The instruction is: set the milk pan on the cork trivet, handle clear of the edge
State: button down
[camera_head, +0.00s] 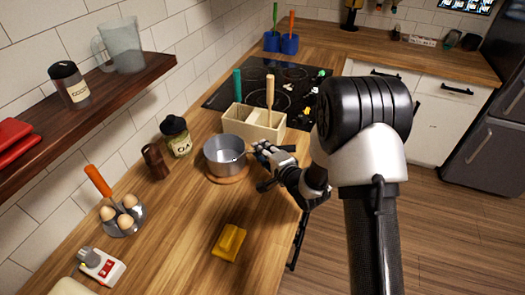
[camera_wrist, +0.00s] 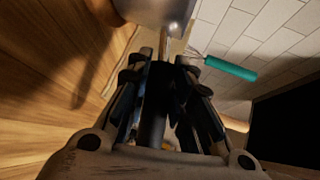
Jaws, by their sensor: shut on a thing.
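The grey metal milk pan (camera_head: 224,158) is upright at the cork trivet (camera_head: 230,180), whose front rim shows below it. I cannot tell whether the pan's base touches the cork. My gripper (camera_head: 264,153) is to the right of the pan, shut on its handle, which is mostly hidden by the fingers. In the wrist view, the pan (camera_wrist: 158,10) is at the top and the handle runs down between the fingertips (camera_wrist: 164,58).
A cream utensil box (camera_head: 252,126) stands just behind the pan. A lidded jar (camera_head: 176,137) and a brown canister (camera_head: 155,161) are to the left. A yellow item (camera_head: 229,242) lies in front. The counter's right edge passes beneath my arm.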

jog(key=shift+f, duration=0.1)
jog(key=c, duration=1.5)
grip_release()
jog(key=shift+c, duration=0.2)
jog(key=shift+o, duration=1)
